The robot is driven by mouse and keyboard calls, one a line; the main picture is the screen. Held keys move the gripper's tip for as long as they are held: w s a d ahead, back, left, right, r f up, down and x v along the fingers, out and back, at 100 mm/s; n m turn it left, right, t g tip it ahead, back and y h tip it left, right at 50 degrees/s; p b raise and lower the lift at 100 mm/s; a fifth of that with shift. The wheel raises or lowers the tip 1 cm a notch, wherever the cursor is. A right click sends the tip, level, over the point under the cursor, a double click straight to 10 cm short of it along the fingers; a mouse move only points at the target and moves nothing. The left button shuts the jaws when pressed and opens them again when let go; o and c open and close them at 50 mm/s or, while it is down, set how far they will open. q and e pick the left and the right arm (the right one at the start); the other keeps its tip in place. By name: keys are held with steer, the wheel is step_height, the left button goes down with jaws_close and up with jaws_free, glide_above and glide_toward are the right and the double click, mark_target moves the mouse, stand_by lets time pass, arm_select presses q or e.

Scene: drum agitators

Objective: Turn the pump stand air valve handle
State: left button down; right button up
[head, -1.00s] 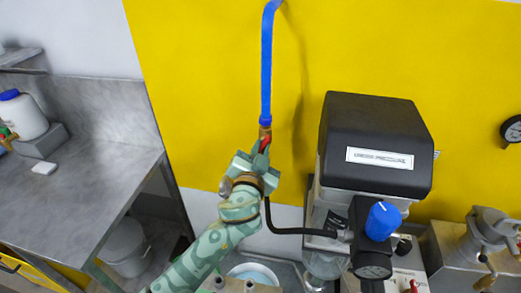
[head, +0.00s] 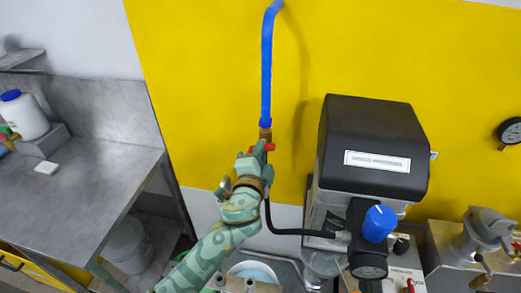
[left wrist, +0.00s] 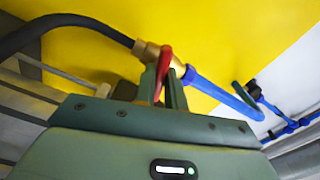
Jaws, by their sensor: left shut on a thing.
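The red air valve handle (head: 268,147) sits on a brass valve (head: 265,133) at the lower end of a blue air pipe. My left gripper (head: 257,150) is at the valve from below, shut on the red handle. In the left wrist view the red handle (left wrist: 165,65) stands between the gripper's fingers (left wrist: 163,90), with the brass fitting (left wrist: 146,50) just behind. The fingers hide part of the handle. My right gripper is not in view.
A black-topped pump unit (head: 373,145) with a blue knob (head: 379,223) stands close on the right. A black hose (head: 300,233) runs from the valve to it. A steel table (head: 80,190) is at left. The yellow wall (head: 210,90) is close behind the pipe.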

arm_select(q)
steer(key=shift+m+p, duration=0.4)
steer(key=shift+m, duration=1.3)
steer(key=shift+f, duration=0.1)
steer(key=c, duration=1.5)
jaws_free()
steer(key=shift+o, duration=0.2)
steer(key=shift+s, duration=0.1)
steer(key=s+a+b, duration=0.2)
steer(key=s+a, duration=0.1)
steer(key=s, duration=1.3)
